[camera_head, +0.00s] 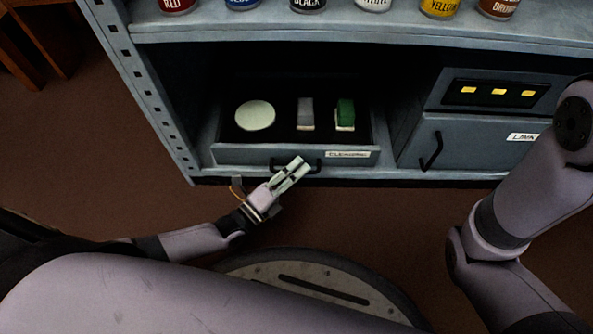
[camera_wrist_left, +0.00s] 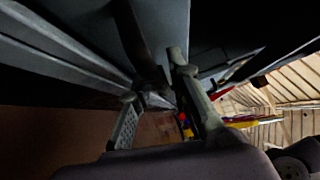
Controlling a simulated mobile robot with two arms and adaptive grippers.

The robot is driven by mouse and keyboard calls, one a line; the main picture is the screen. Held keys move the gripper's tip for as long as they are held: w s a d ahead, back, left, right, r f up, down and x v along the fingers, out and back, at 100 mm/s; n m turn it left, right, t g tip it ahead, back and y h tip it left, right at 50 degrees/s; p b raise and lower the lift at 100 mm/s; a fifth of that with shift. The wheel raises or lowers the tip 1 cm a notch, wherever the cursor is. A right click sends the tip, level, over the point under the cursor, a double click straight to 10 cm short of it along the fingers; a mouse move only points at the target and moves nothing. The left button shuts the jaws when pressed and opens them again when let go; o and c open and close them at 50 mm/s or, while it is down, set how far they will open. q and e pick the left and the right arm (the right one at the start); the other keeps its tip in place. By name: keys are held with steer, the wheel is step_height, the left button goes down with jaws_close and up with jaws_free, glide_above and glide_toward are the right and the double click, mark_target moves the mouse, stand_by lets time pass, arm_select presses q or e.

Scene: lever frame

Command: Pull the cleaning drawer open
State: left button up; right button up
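The cleaning drawer (camera_head: 240,154) is a shallow grey drawer low in the cabinet, with a white label at the right of its front. Its inside shows from above. I cannot tell exactly how far its front stands out. Its dark bar handle (camera_head: 314,168) is partly hidden by my left gripper (camera_head: 299,166). In the left wrist view the curved dark handle (camera_wrist_left: 137,42) reaches between the two fingers of the left gripper (camera_wrist_left: 152,80), which stand apart with a gap beside the bar. My right arm comes in at the right; its gripper is out of view.
In the drawer lie a pale round disc (camera_head: 255,115), a grey block (camera_head: 306,113) and a green-and-white sponge (camera_head: 345,114). Right of it is a closed door (camera_head: 475,143) with a dark handle. Several paint cans line the shelf (camera_head: 350,30) above. Floor in front is clear.

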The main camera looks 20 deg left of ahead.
arm_select(q)
steer(key=shift+c, duration=0.2)
jaws_close()
stand_by(0.4)
